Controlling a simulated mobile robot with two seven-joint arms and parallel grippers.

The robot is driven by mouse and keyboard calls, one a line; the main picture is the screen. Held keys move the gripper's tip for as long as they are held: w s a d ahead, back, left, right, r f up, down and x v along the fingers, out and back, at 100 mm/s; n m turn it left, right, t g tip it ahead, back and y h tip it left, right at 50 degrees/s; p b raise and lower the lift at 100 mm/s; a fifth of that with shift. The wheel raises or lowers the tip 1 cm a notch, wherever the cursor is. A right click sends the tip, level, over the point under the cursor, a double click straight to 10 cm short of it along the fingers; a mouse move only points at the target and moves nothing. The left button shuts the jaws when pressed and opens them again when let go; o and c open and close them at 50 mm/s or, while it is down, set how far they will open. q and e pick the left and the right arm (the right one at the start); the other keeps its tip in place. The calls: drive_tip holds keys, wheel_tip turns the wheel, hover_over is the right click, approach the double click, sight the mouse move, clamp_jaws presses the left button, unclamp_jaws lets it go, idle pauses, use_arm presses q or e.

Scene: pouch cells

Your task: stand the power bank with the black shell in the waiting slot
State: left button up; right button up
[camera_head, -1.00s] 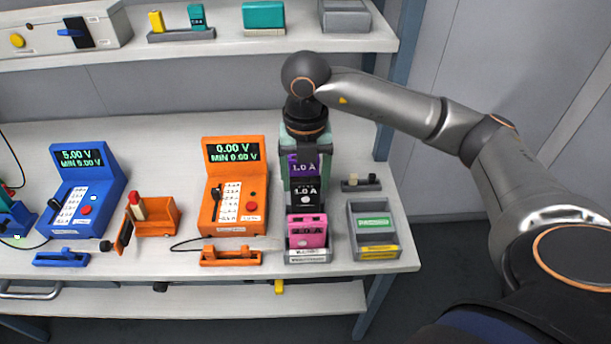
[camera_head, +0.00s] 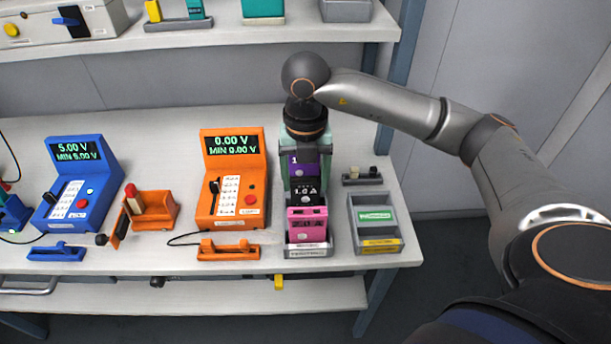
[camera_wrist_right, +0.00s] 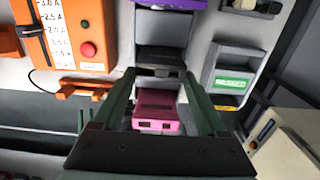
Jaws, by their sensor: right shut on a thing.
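The black power bank (camera_head: 306,190), marked 1.0 A, is upright between a purple one (camera_head: 303,163) behind and a pink one (camera_head: 306,223) in front. My right gripper (camera_head: 305,182) points down from above, its greenish fingers at the black bank's sides. In the right wrist view the black bank (camera_wrist_right: 160,60) shows at the fingertips, with the pink bank (camera_wrist_right: 157,100) between the fingers in the picture. The grey rack (camera_head: 308,250) holds the pink bank at its front. The black bank's lower part and the slot under it are hidden. My left gripper is out of view.
An orange tester (camera_head: 232,180) reading 0.00 V stands left of the rack, with an orange holder (camera_head: 228,251) before it. A grey bin (camera_head: 372,215) is close on the right. A blue tester (camera_head: 80,185) stands farther left. A shelf (camera_head: 200,38) runs above.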

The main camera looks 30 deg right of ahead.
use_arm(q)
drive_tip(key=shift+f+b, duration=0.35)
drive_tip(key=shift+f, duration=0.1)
use_arm(e)
drive_tip(key=shift+f, duration=0.5)
drive_tip(key=o, duration=1.3)
drive_tip(key=shift+r, duration=0.65)
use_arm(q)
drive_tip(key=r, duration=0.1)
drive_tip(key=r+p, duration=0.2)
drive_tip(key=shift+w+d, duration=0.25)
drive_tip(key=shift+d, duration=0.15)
use_arm(e)
wheel_tip(320, 180, up, 11)
drive_tip(key=shift+s+r, duration=0.1)
